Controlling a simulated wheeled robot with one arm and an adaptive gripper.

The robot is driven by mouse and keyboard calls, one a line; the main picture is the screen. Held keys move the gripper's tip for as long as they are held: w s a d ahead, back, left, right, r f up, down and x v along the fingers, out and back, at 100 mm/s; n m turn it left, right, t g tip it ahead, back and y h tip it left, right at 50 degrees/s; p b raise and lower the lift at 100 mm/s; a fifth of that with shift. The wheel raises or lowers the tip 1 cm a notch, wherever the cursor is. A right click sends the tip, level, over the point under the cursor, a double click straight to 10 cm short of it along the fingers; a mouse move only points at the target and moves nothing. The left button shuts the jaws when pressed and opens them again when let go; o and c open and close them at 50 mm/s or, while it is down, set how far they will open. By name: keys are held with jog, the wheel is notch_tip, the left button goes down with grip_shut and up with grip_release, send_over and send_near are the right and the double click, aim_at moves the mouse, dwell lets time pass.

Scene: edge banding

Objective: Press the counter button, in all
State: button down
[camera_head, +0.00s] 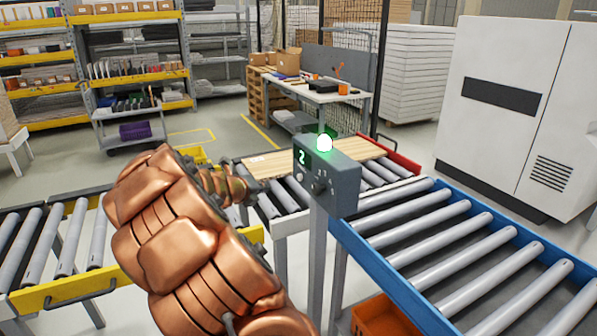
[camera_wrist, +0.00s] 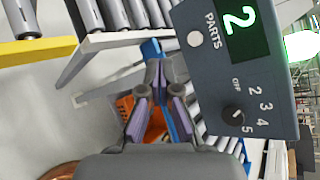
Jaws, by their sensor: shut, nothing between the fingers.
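The counter box (camera_head: 343,185) is a grey-blue unit on a post, with a lit green lamp (camera_head: 324,143) on top. Its green display (camera_head: 302,157) reads 2. In the wrist view the box (camera_wrist: 215,75) appears turned sideways, with a round pale button (camera_wrist: 194,39) beside the word PARTS and a black dial (camera_wrist: 233,115) marked OFF to 5. My gripper (camera_head: 252,186) is left of the box in the head view, apart from it in the picture. In the wrist view my gripper (camera_wrist: 160,72) is shut and empty, its fingertips pointing past the button's side of the box.
A wooden board (camera_head: 370,152) lies on the rollers behind the box. A blue-framed roller conveyor (camera_head: 460,250) runs to the right, and a yellow-framed one (camera_head: 70,290) to the left. An orange bin (camera_head: 380,315) sits low beneath the blue conveyor.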

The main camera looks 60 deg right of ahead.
aim_at(300, 177)
jog(key=w+d+n, duration=0.1)
jog(key=d+f+n, duration=0.1)
jog(key=n, duration=0.1)
jog(key=w+d+n+t, duration=0.1)
jog(key=shift+w+f+n+p, duration=0.3)
jog(key=shift+f+n+p, duration=0.05)
jog(key=shift+f+n, duration=0.05)
jog(key=s+d+b, duration=0.3)
jog(key=s+d, duration=0.2)
jog(key=d, duration=0.2)
jog(key=shift+b, duration=0.4)
jog(key=shift+d, duration=0.15)
dwell(1.1)
jog(key=shift+s+d+p, duration=0.15)
jog(key=shift+d+p, duration=0.15)
jog(key=shift+p, duration=0.05)
